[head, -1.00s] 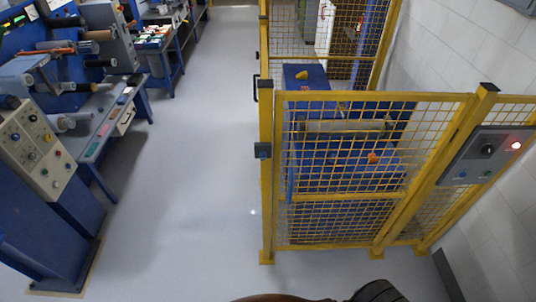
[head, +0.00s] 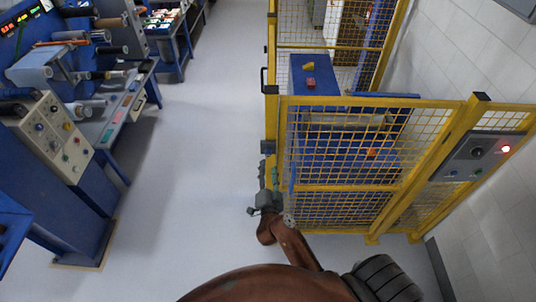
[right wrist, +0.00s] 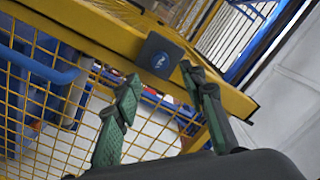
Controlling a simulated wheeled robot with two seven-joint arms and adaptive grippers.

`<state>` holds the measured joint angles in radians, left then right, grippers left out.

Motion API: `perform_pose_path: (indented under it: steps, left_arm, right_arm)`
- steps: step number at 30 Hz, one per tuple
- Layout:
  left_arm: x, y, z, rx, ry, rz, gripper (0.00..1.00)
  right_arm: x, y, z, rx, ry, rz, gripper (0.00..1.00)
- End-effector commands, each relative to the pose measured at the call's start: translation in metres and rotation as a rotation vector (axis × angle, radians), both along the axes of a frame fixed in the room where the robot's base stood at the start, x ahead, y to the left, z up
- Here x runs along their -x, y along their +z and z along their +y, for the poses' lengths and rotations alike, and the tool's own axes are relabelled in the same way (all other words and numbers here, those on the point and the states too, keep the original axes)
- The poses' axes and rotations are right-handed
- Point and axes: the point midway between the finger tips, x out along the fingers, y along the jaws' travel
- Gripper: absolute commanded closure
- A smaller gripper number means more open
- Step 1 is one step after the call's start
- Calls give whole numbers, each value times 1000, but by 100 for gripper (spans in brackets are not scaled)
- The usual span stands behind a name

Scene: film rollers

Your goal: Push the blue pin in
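The blue pin (right wrist: 160,60) shows as a small blue disc on the face of a dark square box in the right wrist view. The box (head: 268,147) is fixed to the yellow fence post, and the pin is too small to make out in the head view. My right gripper (head: 268,166) is just below the box, its fingers pointing up towards it. In the right wrist view the green-padded fingers of the gripper (right wrist: 159,77) are apart with nothing between them, and the box lies beyond the tips. My left gripper is not in view.
A yellow mesh fence (head: 375,103) encloses a blue machine (head: 315,76). A control panel (head: 475,155) with a lit red lamp is on the fence at right. Blue machines with rollers (head: 50,125) stand at left. The grey floor (head: 200,160) between is clear.

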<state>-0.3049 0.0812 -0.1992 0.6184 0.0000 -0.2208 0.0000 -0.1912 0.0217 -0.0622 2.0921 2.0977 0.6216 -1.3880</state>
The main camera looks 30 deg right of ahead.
Motion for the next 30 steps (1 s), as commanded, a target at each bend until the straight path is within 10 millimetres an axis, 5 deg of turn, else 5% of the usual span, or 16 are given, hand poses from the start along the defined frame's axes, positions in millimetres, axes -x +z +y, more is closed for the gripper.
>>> perform_pose_path:
  steps: [13,24,30]
  left_arm:
    - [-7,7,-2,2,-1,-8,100]
    - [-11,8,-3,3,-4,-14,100]
    - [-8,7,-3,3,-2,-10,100]
  right_arm:
    - [-55,0,-31,2,1,-1,62]
    - [-61,-1,-34,1,2,0,62]
    - [-61,-1,-34,2,1,-1,75]
